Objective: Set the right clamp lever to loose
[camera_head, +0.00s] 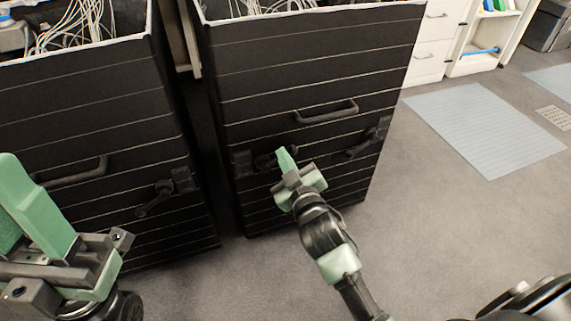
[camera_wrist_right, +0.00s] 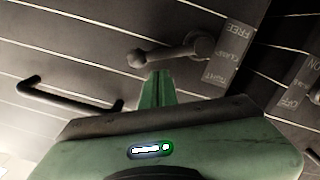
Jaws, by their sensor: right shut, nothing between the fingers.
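The dark right cabinet front carries a black lever (camera_head: 264,160) on its left side and another black lever (camera_head: 364,145) on its right side. In the right wrist view the left one of these levers (camera_wrist_right: 168,53) shows large, its knob pointing left, away from its pivot. Beside it is an upside-down label (camera_wrist_right: 232,55) reading FREE, CLAMP and TIGHT. My right gripper (camera_head: 285,158) is shut and empty, its green fingertips (camera_wrist_right: 157,80) close to this lever; contact is unclear. My left gripper (camera_head: 35,215) is at the lower left, away from the levers; its opening is unclear.
A bar handle (camera_head: 327,112) sits above the levers and also shows in the right wrist view (camera_wrist_right: 68,97). The left cabinet (camera_head: 90,125) has its own lever (camera_head: 155,197) and handle (camera_head: 75,175). Open grey floor (camera_head: 440,220) lies to the right, with a pale mat (camera_head: 485,125).

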